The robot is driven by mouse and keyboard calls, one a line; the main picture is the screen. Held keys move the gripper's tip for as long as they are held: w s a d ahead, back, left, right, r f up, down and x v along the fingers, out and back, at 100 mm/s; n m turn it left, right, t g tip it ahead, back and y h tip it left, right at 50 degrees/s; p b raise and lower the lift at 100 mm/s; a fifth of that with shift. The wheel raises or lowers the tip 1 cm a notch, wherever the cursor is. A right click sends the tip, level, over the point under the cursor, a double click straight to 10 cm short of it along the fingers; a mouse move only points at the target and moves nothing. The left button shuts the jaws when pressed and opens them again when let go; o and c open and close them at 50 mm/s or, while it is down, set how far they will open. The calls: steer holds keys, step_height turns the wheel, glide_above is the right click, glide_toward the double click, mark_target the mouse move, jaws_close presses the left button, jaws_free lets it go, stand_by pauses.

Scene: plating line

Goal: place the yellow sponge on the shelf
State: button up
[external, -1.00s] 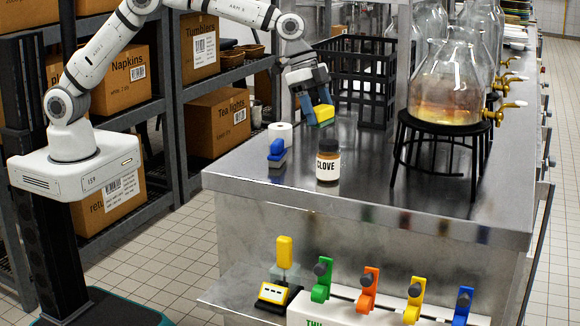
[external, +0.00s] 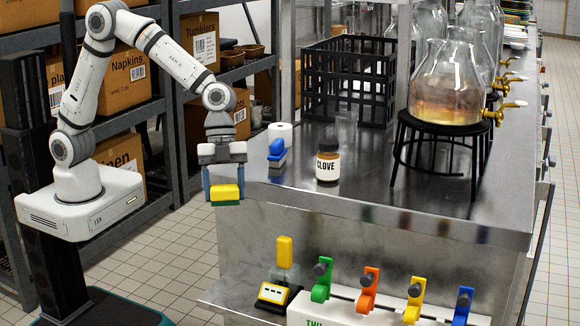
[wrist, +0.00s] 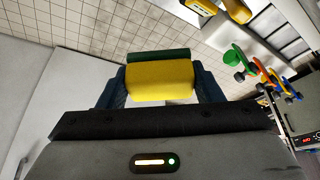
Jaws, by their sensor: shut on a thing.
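The yellow sponge (external: 226,192) is a small block with a green layer on one face. My gripper (external: 225,195) is shut on it and holds it in the air, just off the left edge of the steel counter. In the wrist view the sponge (wrist: 160,82) sits between the two dark blue fingers, its green layer on the far side. A low steel shelf (external: 235,292) sticks out below the counter top, lower than the sponge and a little to its right.
On the counter are a blue brush (external: 277,152), a clove jar (external: 328,168), a black crate (external: 345,85) and a glass jug (external: 445,90).

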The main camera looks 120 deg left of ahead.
step_height(320, 180, down, 6)
steer(key=d+m+g+b, duration=0.2)
steer(key=m+b, duration=0.3)
steer(key=b, duration=0.2)
steer(key=m+b, duration=0.2)
steer(key=b, duration=0.3)
glide_toward(223, 301)
steer(key=shift+g+h, duration=0.3)
steer(key=shift+g, duration=0.1)
steer(key=x, duration=0.6)
steer(key=shift+w+a, duration=0.15)
steer(key=shift+w, duration=0.25)
steer(key=shift+f, duration=0.15)
steer(key=shift+f+b, duration=0.15)
steer(key=shift+b, duration=0.25)
steer(key=o, duration=0.9)
steer(key=shift+o, duration=0.2)
steer(key=shift+r, duration=0.25)
step_height(223, 301, up, 10)
steer(key=a+p, duration=0.1)
steer(key=p, duration=0.1)
